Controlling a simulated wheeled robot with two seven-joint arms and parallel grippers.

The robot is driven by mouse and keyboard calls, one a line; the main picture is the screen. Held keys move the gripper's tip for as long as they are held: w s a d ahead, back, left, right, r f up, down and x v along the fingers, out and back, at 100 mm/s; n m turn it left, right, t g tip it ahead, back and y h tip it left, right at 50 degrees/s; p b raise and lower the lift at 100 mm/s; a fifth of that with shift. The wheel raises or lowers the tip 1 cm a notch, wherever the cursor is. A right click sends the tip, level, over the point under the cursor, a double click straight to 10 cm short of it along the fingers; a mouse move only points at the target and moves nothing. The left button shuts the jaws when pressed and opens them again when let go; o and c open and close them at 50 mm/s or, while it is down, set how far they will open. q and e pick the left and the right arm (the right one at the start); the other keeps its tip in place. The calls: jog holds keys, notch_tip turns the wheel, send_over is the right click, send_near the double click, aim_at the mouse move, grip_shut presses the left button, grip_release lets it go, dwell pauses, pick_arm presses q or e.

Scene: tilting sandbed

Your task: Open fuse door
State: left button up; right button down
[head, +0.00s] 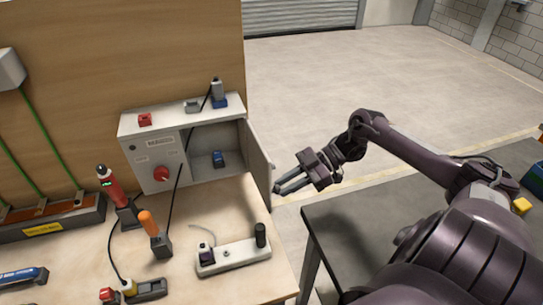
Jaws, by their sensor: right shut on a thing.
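The grey fuse box (160,120) stands on the wooden workbench against the board. Its fuse door (258,163) is swung open on the right side, standing out toward the front and showing the dark interior with a small blue item (219,159). My right gripper (277,188) is at the door's outer edge, its fingers pointing left and shut on the door there; the exact grip point is small and hard to see. My left gripper is not in view.
A red switch knob (162,173) is on the box's left panel. A power strip (234,256), an orange-handled tool (149,223) and a red tester (111,188) are on the bench. A dark table (350,220) stands right of the bench; the floor behind is clear.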

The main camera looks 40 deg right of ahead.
jog(key=shift+d, duration=0.25)
jog(key=c, duration=1.2)
grip_release()
jog(key=shift+c, duration=0.2)
jog(key=b+v, duration=0.3)
jog(key=v, duration=0.4)
jog(key=shift+d+b, duration=0.35)
jog(key=shift+r, duration=0.1)
